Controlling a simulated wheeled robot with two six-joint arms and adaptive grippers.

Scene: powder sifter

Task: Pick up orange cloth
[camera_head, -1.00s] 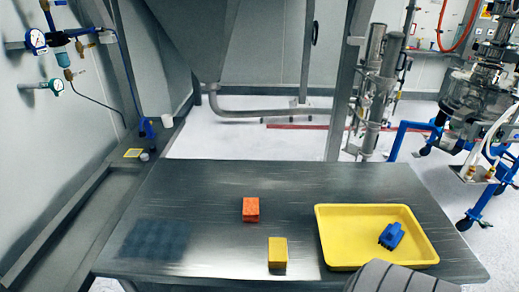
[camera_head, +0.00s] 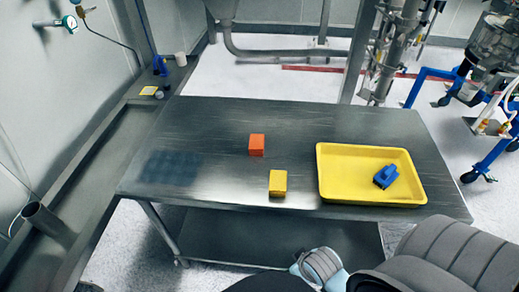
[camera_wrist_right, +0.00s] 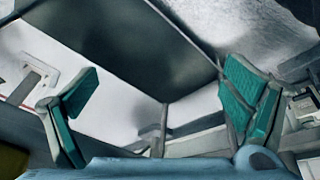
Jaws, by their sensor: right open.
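The orange cloth (camera_head: 256,145) is a small folded block lying on the metal table, left of the middle of the head view. A similar yellow block (camera_head: 278,183) lies nearer the front edge, slightly to its right. My right gripper (camera_wrist_right: 160,75) shows in the right wrist view with its teal-padded fingers spread wide and nothing between them. It is away from the cloth, which does not show in that view. My left gripper is not in view.
The metal table (camera_head: 225,120) has a lower shelf and bare surface around the cloth. A yellow tray (camera_head: 335,197) holding a blue item (camera_head: 385,176) stands on its right side. A dark textured patch (camera_head: 170,168) lies at the left.

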